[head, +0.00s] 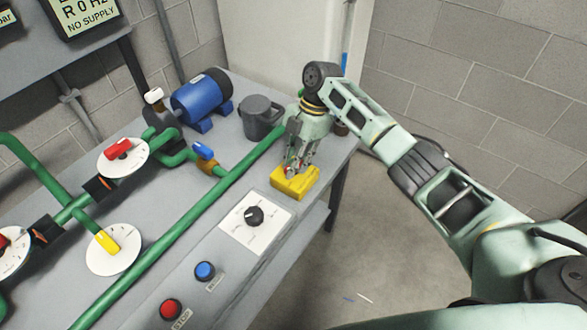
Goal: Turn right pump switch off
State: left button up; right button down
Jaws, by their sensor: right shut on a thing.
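My right gripper (294,170) points down at the yellow switch box (288,189) near the table's right end. Its fingers are shut on the switch knob on top of this box. No label on the yellow box can be read. A blue pump motor (202,97) stands further back on the table. My left gripper is not in view.
A white plate with a black knob (254,215) lies left of the yellow box. A blue button (205,271) and a red button (171,308) sit nearer. Green pipes (190,225) cross the table. A grey pot (262,118) stands behind. Right of the table is open floor.

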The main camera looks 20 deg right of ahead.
jog(key=shift+n+g+h+b, duration=0.3)
jog(key=shift+n+b, duration=0.5)
jog(key=shift+n, duration=0.2)
jog(key=c, duration=1.6)
grip_release()
jog(key=shift+o, duration=0.2)
jog(key=v, duration=1.2)
jog(key=shift+s+f, duration=0.1)
